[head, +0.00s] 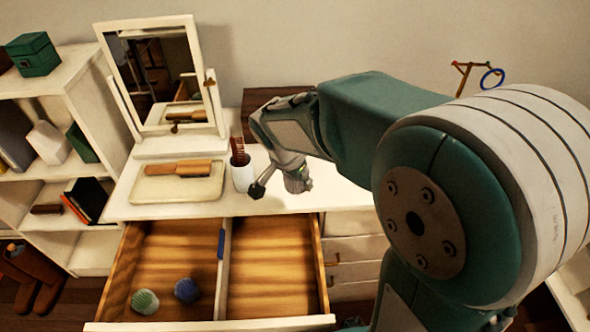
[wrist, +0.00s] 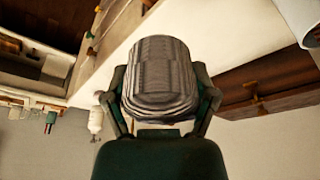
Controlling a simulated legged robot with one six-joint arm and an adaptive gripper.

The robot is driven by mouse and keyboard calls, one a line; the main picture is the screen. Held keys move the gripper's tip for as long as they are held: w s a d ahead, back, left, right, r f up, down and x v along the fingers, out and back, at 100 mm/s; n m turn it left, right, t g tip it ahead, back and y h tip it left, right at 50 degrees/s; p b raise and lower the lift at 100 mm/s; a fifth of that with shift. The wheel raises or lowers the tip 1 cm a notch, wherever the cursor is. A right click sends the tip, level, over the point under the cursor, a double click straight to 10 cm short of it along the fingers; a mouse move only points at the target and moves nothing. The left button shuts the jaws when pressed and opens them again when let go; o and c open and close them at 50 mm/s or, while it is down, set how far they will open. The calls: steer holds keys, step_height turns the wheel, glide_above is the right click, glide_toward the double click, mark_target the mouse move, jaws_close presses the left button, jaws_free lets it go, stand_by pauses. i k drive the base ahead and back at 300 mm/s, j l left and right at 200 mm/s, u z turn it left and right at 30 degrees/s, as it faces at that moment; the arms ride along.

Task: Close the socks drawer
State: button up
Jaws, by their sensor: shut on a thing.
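The open drawer (head: 205,327) is pulled out from the white dresser, with a divider making two compartments. Its left compartment holds a pale green rolled sock (head: 145,301) and a dark blue rolled sock (head: 187,290); the visible part of the right compartment is empty. A small blue marker (head: 221,244) is on the divider. My gripper (head: 277,187) is above the dresser top, behind the drawer's opening. It is shut on a grey striped rolled sock (wrist: 160,75), held between both fingers in the wrist view. The sock (head: 297,183) is partly hidden in the head view.
The dresser top (head: 135,208) bears a mirror (head: 160,75), a tray (head: 160,192) with a wooden brush (head: 180,169), and a white cup (head: 242,178) with a comb close left of my gripper. Closed drawers (head: 350,272) are at right. Shelves (head: 60,175) stand at left.

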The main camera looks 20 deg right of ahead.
mark_target(270, 291)
steer(key=k+l+u, duration=0.15)
steer(key=u, duration=0.25)
steer(key=k+l+u, duration=0.1)
steer(key=k+u, duration=0.15)
steer(key=u, duration=0.2)
